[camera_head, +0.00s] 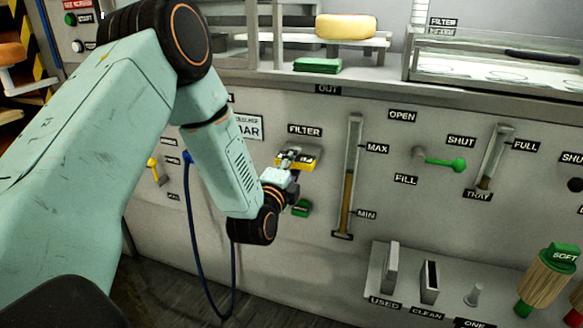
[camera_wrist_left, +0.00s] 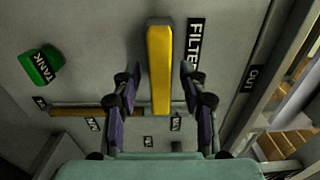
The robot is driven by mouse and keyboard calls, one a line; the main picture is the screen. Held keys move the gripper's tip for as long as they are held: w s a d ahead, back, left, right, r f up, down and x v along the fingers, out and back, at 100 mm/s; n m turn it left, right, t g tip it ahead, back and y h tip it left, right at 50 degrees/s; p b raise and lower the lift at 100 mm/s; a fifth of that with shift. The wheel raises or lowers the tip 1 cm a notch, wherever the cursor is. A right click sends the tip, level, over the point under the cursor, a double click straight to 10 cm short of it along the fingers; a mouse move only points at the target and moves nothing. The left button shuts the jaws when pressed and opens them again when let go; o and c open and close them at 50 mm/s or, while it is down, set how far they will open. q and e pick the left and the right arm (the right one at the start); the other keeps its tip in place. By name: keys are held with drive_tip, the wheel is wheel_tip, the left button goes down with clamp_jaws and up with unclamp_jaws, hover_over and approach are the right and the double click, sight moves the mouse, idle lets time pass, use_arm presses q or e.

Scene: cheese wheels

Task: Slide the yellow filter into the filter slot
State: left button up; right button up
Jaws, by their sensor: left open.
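The yellow filter (camera_head: 307,164) is at the panel just below the FILTER label, partly hidden by my gripper in the head view. In the left wrist view the yellow filter (camera_wrist_left: 159,70) is a long upright bar against the grey panel. How deep it sits in the filter slot cannot be told; the slot opening is hidden. My left gripper (camera_head: 292,160) is at the filter. In the left wrist view its two fingers (camera_wrist_left: 159,92) stand open on both sides of the bar, with a gap on each side. My right gripper is not in view.
A holder (camera_head: 410,308) marked USED and CLEAN juts out low on the right. A green TANK button (camera_head: 301,208) is under the filter. A gauge tube (camera_head: 348,180) and green-handled lever (camera_head: 442,162) are to the right. A blue hose (camera_head: 194,240) hangs left.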

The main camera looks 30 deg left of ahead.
use_arm(q)
drive_tip(key=shift+p, duration=0.4)
idle(0.3)
clamp_jaws()
drive_tip(key=shift+o, duration=0.3)
unclamp_jaws()
drive_tip(key=shift+s, duration=0.15)
drive_tip(key=v, duration=1.1)
drive_tip(key=shift+s, duration=0.35)
